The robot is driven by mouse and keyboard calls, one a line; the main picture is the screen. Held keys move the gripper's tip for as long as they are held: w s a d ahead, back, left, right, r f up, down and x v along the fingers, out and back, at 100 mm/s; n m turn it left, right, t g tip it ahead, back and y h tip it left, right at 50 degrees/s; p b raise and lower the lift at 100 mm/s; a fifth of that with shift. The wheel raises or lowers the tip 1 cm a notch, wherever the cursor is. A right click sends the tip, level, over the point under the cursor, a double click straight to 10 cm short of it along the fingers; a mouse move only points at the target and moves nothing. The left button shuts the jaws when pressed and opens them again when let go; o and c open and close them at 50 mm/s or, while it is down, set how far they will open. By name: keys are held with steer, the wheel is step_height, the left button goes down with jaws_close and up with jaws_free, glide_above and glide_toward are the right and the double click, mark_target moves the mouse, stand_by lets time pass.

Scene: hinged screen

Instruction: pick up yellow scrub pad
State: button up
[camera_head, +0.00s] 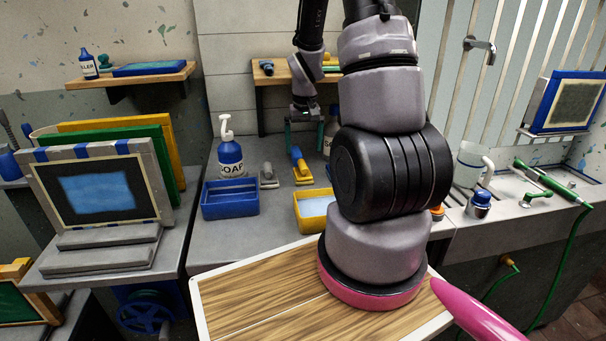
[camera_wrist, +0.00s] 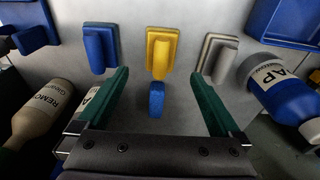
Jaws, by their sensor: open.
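The yellow scrub pad (camera_head: 302,173) lies on the grey counter, with a raised grip on its flat base. In the wrist view the yellow scrub pad (camera_wrist: 161,54) is centred just beyond the fingertips, between a blue pad (camera_wrist: 100,48) and a grey pad (camera_wrist: 218,58). My gripper (camera_head: 304,146) hangs above and near the yellow pad in the head view. In the wrist view my gripper (camera_wrist: 159,79) is open, its green fingers wide apart, with no pad held.
A soap bottle (camera_head: 231,160) and a blue bin (camera_head: 230,199) stand left of the pads. A yellow bin (camera_head: 312,222) is in front of them. A remover bottle (camera_wrist: 42,112) is at the left in the wrist view. My arm hides part of the counter.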

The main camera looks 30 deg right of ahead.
mark_target(303, 163)
steer(key=f, duration=0.6)
steer(key=w+f, duration=0.1)
steer(key=f, duration=0.2)
steer(key=shift+d+f, duration=0.1)
steer(key=shift+f, duration=0.15)
steer(key=c, duration=1.3)
steer(key=shift+r, duration=0.1)
steer(key=shift+r, duration=0.45)
steer(key=s+d, duration=0.2)
steer(key=s, duration=0.1)
steer(key=shift+s+r, duration=0.1)
steer(key=shift+s, duration=0.05)
step_height(303, 163, up, 14)
steer(key=shift+s+f, duration=0.1)
